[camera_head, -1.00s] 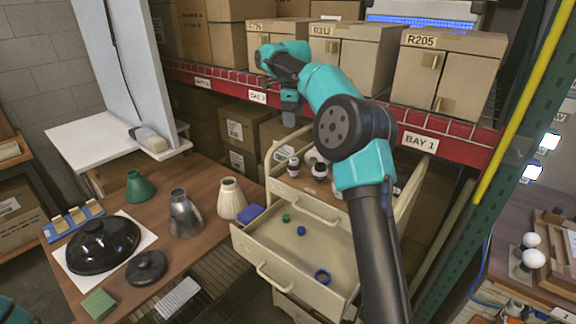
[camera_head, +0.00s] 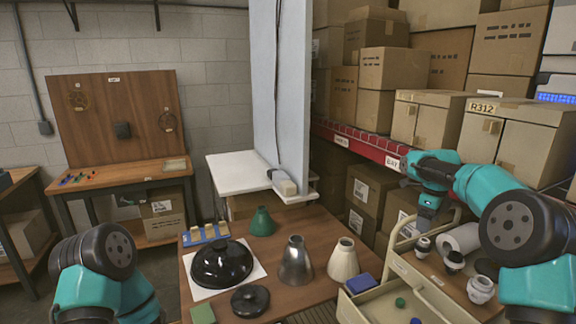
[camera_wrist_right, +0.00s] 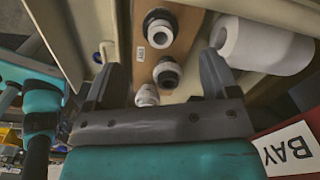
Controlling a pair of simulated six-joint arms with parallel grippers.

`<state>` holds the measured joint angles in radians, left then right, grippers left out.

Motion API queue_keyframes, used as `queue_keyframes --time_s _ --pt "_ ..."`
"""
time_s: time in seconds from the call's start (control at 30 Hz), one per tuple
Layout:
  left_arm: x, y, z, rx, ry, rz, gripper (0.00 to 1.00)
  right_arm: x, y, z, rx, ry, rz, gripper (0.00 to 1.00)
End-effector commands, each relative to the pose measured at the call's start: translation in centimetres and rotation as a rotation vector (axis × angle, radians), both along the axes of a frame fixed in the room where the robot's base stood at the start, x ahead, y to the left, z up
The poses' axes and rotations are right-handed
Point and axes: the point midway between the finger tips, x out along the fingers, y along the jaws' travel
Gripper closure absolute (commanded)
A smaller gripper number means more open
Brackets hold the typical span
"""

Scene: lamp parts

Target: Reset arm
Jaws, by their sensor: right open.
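My right gripper (camera_head: 428,222) hangs over the back left of the drawer cart (camera_head: 408,268) in the head view. In the right wrist view its two dark fingers (camera_wrist_right: 160,78) are spread apart with nothing between them. Several white-and-black lamp sockets (camera_wrist_right: 160,28) stand below on a wooden strip, and they also show on the cart top in the head view (camera_head: 454,261). A white roll (camera_wrist_right: 265,45) lies beside them. My left arm shows at the lower left of the head view, but its gripper is out of the picture.
The wooden table holds a black dome shade (camera_head: 222,264), a green cone shade (camera_head: 262,222), a metal shade (camera_head: 296,264), a cream shade (camera_head: 343,260), a black disc base (camera_head: 250,301) and a green block (camera_head: 203,314). A white panel (camera_head: 281,90) rises behind. Boxes line the red shelf (camera_head: 358,147).

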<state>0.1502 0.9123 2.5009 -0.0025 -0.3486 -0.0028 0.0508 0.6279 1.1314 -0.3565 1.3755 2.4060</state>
Motion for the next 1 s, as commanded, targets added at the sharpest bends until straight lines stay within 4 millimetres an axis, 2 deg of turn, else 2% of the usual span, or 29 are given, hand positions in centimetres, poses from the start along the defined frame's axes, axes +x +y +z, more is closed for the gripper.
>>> queue_keyframes --time_s 0.2,0.43,0.67,1.0 --pt "0.0 0.0 0.0 0.000 0.000 0.000 0.77 -0.1 -0.1 -3.4 0.000 0.003 -0.001 0.20" --pt "0.0 0.0 0.0 0.000 0.000 0.000 0.77 0.0 0.0 -5.7 -0.001 0.001 -0.001 0.20" --pt "0.0 0.0 0.0 0.000 0.000 0.000 0.77 0.0 0.0 -6.1 -0.001 0.001 -0.001 0.20" --pt "0.0 0.0 0.0 0.000 0.000 0.000 0.77 0.0 0.0 -5.7 0.000 -0.001 -0.001 0.20"
